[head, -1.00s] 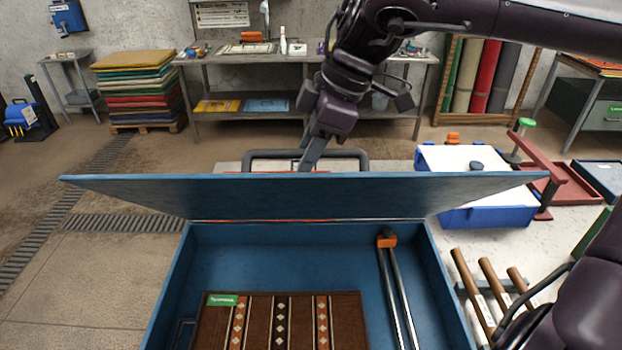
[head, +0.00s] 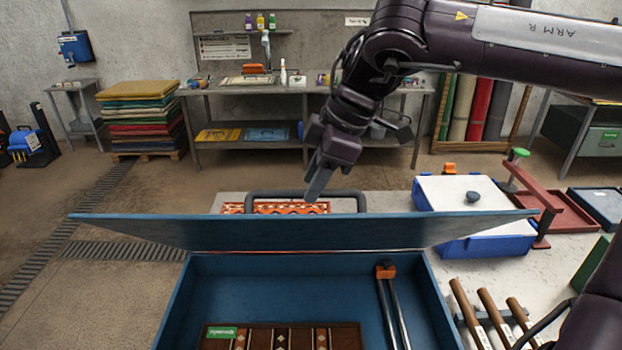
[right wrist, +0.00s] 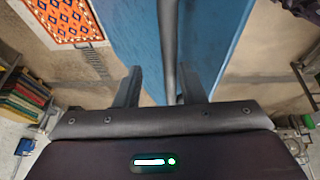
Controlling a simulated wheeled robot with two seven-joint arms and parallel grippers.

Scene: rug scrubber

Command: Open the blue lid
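The blue lid (head: 300,232) is raised and leans back from the blue case (head: 170,305), its inner face toward me in the head view. A dark handle (head: 262,194) stands behind the lid's top edge. My right gripper (head: 318,188) points down at the handle, behind that edge. In the right wrist view, its two fingers (right wrist: 158,88) are wide apart, with the grey handle bar (right wrist: 168,45) running between them, and the blue lid (right wrist: 215,40) shows beyond. I see no grip on the bar. My left gripper is out of view.
The case holds a brown patterned panel (head: 268,338) and a metal rod tool with an orange end (head: 386,271). An orange patterned rug (head: 310,208) lies behind the lid. To the right are a white-and-blue box (head: 465,200) and several wooden handles (head: 490,310).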

